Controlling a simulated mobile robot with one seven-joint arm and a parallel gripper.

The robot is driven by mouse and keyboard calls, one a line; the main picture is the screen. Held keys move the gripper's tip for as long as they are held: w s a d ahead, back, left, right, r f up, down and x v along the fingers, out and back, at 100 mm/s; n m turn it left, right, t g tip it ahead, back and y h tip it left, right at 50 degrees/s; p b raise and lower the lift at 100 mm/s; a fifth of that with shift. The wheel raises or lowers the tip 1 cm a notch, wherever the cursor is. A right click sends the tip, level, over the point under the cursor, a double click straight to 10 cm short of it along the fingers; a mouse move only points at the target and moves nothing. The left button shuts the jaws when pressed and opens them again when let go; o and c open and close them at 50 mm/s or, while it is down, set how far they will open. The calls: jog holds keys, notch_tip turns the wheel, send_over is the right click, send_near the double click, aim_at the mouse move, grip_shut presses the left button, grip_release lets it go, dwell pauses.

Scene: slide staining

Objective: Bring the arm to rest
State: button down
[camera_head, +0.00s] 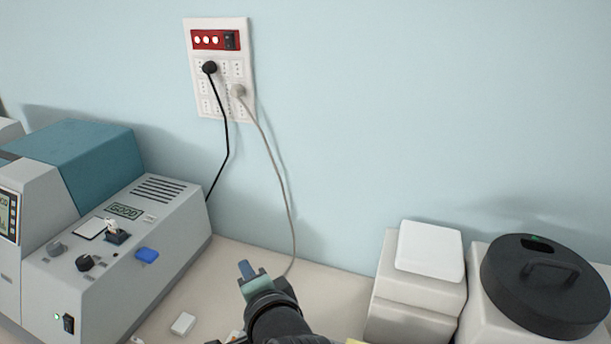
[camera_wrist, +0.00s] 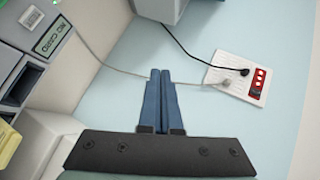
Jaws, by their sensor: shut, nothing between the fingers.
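My gripper (camera_head: 247,270) shows at the bottom centre of the head view, raised above the bench and pointing toward the wall. In the wrist view its two blue fingers (camera_wrist: 160,88) lie together, shut, with nothing between them. The fingers point at the blank blue wall and touch nothing that I can see. Most of my arm is outside the head view.
A grey machine (camera_head: 165,215) with a teal part stands at left. A white box (camera_head: 430,250) and a black-lidded unit (camera_head: 545,285) stand at right. A small white block (camera_head: 182,323) lies near my gripper.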

jog(key=w+d+r+n+t+h+b, duration=0.1)
jog(key=d+r+n+t+h+b, duration=0.25)
jog(key=r, duration=0.95)
jog(key=s+d+r+n+t+h+b, duration=0.1)
jog(key=s+d+r+n+t+b, duration=0.1)
jog(key=s+r+t, duration=0.4)
jog(key=s+d+r+n+t+h+b, duration=0.1)
jog(key=s+d+r+n+t, duration=0.3)
jog(key=s+r, duration=0.5)
notch_tip(320, 180, up, 7)
jog(key=shift+f+n+t+b, duration=0.1)
jog(key=shift+n+t+b, duration=0.35)
jog(key=shift+n+t, duration=0.4)
